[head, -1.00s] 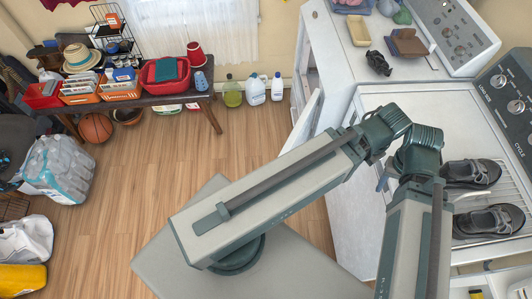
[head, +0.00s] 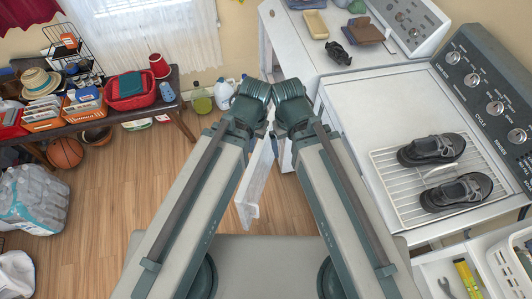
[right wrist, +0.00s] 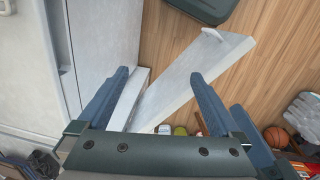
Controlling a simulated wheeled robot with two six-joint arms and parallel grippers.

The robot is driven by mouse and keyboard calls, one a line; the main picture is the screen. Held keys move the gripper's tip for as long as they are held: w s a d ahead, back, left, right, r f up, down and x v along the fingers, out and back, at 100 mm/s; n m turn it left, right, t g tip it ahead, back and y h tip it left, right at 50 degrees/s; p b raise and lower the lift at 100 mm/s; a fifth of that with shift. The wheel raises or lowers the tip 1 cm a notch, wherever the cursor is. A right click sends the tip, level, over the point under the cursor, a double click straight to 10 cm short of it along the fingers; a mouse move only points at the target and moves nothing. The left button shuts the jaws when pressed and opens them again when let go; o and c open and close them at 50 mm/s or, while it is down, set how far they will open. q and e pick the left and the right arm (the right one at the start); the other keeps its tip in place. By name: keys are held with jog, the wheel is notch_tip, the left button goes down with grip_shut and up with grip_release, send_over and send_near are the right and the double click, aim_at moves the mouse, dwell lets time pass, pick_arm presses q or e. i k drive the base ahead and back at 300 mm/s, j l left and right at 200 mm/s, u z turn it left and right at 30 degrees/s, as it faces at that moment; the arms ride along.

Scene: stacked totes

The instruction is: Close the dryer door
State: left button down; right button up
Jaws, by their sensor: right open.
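The white dryer door (head: 258,185) stands open between my two arms in the head view, jutting out from the machine fronts. The right wrist view shows the door (right wrist: 185,85) as a slanted panel with a small handle (right wrist: 212,35) at its upper end. My right gripper (right wrist: 160,73) is open and empty, and the door panel shows between and beyond its fingers. I cannot tell whether it touches the door. My arm links hide both grippers in the head view, and my left gripper is not seen. The door's hinge is also hidden.
A white machine (head: 350,95) with a drying rack and sandals (head: 432,150) stands at right, beside another machine (head: 290,35) behind. A dark table (head: 130,110) with bins, bottles (head: 202,100) and a basketball (head: 65,152) are at left. The wooden floor (head: 120,200) between is clear.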

aim_at(249, 192)
jog(key=k+j, duration=0.25)
jog(key=k, duration=0.25)
jog(key=k+j+z, duration=0.1)
jog(key=k, duration=0.35)
jog(key=j, duration=0.1)
